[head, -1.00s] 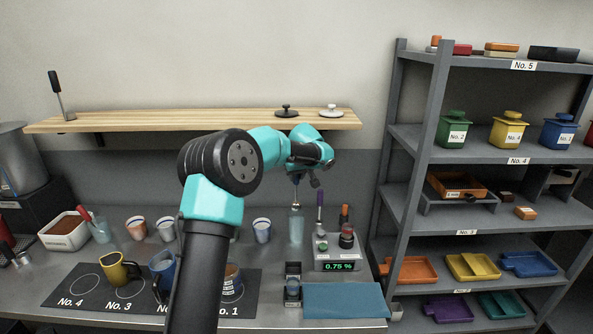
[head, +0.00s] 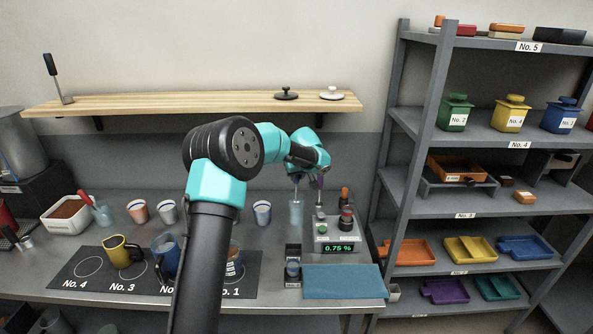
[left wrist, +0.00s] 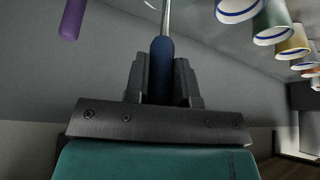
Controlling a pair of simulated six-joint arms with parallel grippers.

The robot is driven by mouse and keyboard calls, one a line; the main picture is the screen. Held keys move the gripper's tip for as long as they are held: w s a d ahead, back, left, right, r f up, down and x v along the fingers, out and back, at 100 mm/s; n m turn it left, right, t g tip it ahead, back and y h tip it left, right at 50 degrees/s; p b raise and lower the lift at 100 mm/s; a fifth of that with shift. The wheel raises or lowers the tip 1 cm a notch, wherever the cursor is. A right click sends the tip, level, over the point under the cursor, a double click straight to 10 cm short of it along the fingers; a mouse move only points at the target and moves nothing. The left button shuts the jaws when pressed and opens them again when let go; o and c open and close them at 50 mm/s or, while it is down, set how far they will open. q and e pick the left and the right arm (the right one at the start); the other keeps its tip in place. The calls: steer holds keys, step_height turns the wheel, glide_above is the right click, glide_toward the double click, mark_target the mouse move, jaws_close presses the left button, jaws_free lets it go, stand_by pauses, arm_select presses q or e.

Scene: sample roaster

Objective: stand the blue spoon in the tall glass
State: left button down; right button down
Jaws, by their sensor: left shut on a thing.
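My left gripper (head: 297,179) is shut on the blue handle of the spoon (left wrist: 162,60), which points straight down above the tall glass. In the left wrist view the spoon's metal shaft runs from the fingers toward the top edge, where part of a clear rim shows. The tall clear glass (head: 296,215) stands on the counter directly below the gripper in the head view. The thin shaft meets the glass's top there; I cannot tell how deep the spoon's tip reaches. My right gripper is not in view.
A purple-handled tool (head: 320,182) stands close right of the glass, by the meter box (head: 335,232). A striped cup (head: 262,212) stands to the left. A wooden wall shelf (head: 200,102) hangs above. A blue mat (head: 343,282) lies in front.

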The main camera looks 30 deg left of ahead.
mark_target(297, 182)
arm_select(q)
steer(key=shift+f, duration=2.45)
steer(key=c, duration=0.9)
jaws_free()
steer(key=shift+o, duration=0.2)
steer(key=v, duration=1.7)
steer(key=shift+r, duration=0.2)
steer(key=shift+s+d, duration=0.1)
steer(key=shift+d, duration=0.05)
